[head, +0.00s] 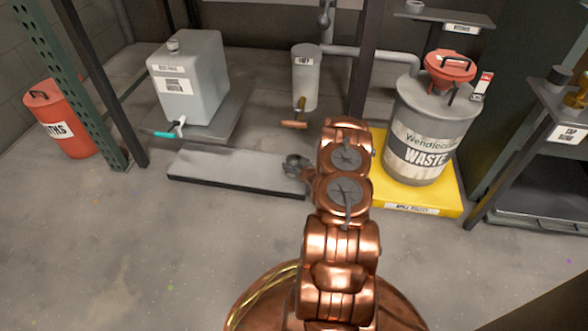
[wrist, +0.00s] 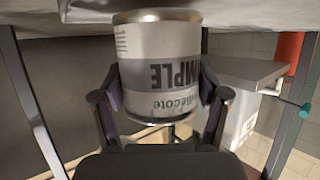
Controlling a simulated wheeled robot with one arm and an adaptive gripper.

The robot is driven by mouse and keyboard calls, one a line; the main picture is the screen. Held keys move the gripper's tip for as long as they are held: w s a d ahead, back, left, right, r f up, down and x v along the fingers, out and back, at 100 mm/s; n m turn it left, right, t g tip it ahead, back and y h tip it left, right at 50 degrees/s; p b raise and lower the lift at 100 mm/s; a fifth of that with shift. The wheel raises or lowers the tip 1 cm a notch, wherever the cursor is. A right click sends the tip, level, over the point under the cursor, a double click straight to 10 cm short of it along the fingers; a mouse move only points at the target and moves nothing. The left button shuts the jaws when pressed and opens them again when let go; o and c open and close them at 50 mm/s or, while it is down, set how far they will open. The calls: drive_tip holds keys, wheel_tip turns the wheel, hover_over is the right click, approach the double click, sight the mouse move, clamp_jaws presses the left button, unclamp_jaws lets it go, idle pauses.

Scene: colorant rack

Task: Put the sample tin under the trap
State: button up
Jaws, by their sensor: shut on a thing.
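The sample tin (wrist: 160,70) fills the middle of the wrist view, a pale can with a metal rim and a label showing part of the word SAMPLE. My gripper (wrist: 158,105) is shut on it, one finger against each side. In the head view my gripper (head: 297,166) is mostly hidden by my copper arm, and I cannot make out the tin there. The trap (head: 305,82) appears to be the grey labelled cylinder at the back, with a brass tap (head: 299,112) and orange handle at its foot. My gripper is below and in front of that tap in the picture.
A low grey slab (head: 225,170) lies on the floor left of my gripper. A grey carboy (head: 190,85) with a teal tap stands behind it. A waste drum (head: 430,125) on a yellow pallet (head: 420,200) is at right. A rack post (head: 361,70) rises near the trap. Floor at front left is clear.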

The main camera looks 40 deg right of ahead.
drive_tip(key=shift+f, duration=0.7)
drive_tip(key=shift+f, duration=0.15)
drive_tip(key=o, duration=1.1)
